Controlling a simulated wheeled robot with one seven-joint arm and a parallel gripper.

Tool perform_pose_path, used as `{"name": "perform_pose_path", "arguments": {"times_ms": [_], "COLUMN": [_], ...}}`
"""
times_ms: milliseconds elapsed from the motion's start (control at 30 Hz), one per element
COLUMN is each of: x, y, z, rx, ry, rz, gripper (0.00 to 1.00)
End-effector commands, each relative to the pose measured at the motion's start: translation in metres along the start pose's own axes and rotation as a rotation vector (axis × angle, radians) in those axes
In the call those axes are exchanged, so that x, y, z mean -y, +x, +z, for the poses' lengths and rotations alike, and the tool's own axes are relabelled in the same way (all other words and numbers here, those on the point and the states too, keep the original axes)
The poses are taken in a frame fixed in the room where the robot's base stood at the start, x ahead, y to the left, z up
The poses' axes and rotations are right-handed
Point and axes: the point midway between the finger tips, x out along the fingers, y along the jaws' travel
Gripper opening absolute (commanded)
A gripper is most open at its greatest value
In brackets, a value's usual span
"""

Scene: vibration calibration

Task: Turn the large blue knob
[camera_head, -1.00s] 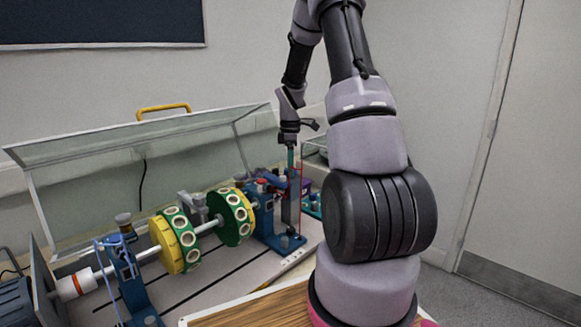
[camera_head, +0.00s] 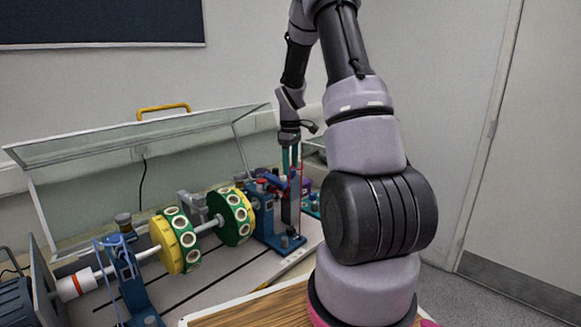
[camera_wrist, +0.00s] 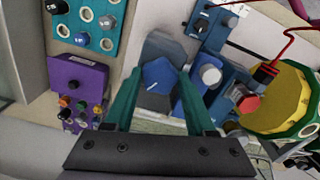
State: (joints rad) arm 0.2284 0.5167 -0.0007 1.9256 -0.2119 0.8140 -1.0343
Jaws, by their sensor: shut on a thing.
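The large blue knob (camera_wrist: 160,84) has a faceted blue top with a white pointer mark. It shows in the middle of the wrist view, on a grey-blue body. My gripper (camera_wrist: 159,76) has one green finger on each side of the knob and is shut on it. In the head view my gripper (camera_head: 290,158) points down at the right end of the vibration rig. The knob cannot be made out there.
A purple box (camera_wrist: 77,86) and a teal panel (camera_wrist: 88,24) with several knobs are left in the wrist view. A blue bearing stand (camera_wrist: 218,75) and a yellow disc (camera_wrist: 278,100) are close on the right. A raised clear cover (camera_head: 85,185) stands behind the rig.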

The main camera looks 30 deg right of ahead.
Motion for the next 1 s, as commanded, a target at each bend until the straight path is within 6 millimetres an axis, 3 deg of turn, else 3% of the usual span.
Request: {"name": "perform_pose_path", "arguments": {"times_ms": [1000], "x": [0.0003], "y": [-0.0007], "z": [-0.0011], "rx": [-0.002], "ry": [0.964], "rz": [0.001], "gripper": [0.0]}}
